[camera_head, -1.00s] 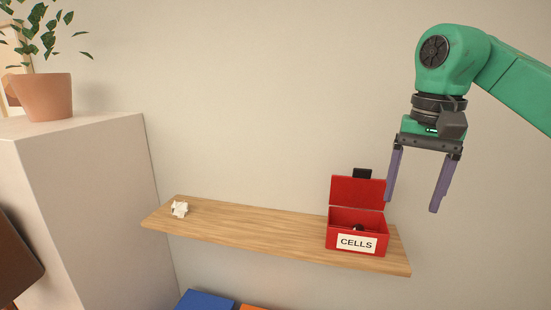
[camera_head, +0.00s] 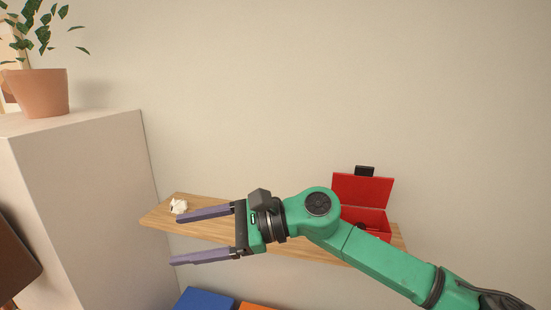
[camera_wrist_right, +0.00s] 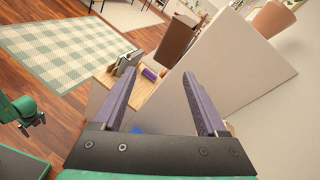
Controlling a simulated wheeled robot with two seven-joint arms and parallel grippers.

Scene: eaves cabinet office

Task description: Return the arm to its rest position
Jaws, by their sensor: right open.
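My right arm (camera_head: 385,268) comes in from the lower right in the head view and crosses in front of the shelf. Its right gripper (camera_head: 189,238) points left with its two fingers spread and nothing between them. In the wrist view the right gripper (camera_wrist_right: 158,95) also shows open and empty. A green arm part of mine (camera_wrist_right: 22,112) shows at the left of the wrist view. My left gripper is not in the head view.
A wooden shelf (camera_head: 160,215) holds an open red box (camera_head: 362,189), partly hidden by my arm, and a crumpled white piece (camera_head: 179,206). A pale cabinet (camera_head: 85,200) with a potted plant (camera_head: 38,93) stands left. Blue (camera_head: 205,299) and orange things lie below.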

